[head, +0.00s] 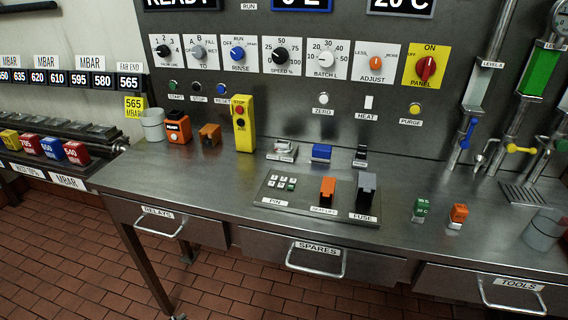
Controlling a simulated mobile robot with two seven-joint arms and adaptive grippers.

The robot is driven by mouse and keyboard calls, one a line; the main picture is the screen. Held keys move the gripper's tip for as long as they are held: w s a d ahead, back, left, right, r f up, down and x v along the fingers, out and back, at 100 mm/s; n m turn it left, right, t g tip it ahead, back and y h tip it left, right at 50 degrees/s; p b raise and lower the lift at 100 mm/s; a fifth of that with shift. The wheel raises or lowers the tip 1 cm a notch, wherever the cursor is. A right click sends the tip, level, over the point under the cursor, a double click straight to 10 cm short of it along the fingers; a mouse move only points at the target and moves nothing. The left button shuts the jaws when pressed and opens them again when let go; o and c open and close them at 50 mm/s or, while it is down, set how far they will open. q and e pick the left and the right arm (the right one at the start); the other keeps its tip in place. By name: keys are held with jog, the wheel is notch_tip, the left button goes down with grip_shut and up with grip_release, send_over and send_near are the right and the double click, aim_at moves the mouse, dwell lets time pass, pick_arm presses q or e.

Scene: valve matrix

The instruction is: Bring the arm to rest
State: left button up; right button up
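Neither of my grippers and neither of my arms shows in the head view. The steel bench (200,183) in front of me has no arm over it. The grey control panel (330,113) behind the bench carries a row of knobs, with a red PANEL knob (426,68) on a yellow plate and an orange ADJUST knob (376,63).
The bench holds a yellow pendant box (243,125), an orange READY block (178,129), a grey board (290,207) with small parts, and a clear cup (543,230). Drawers labelled RELAYS, SPARES (316,258) and TOOLS are shut. Brick-red floor (60,250) is open at lower left.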

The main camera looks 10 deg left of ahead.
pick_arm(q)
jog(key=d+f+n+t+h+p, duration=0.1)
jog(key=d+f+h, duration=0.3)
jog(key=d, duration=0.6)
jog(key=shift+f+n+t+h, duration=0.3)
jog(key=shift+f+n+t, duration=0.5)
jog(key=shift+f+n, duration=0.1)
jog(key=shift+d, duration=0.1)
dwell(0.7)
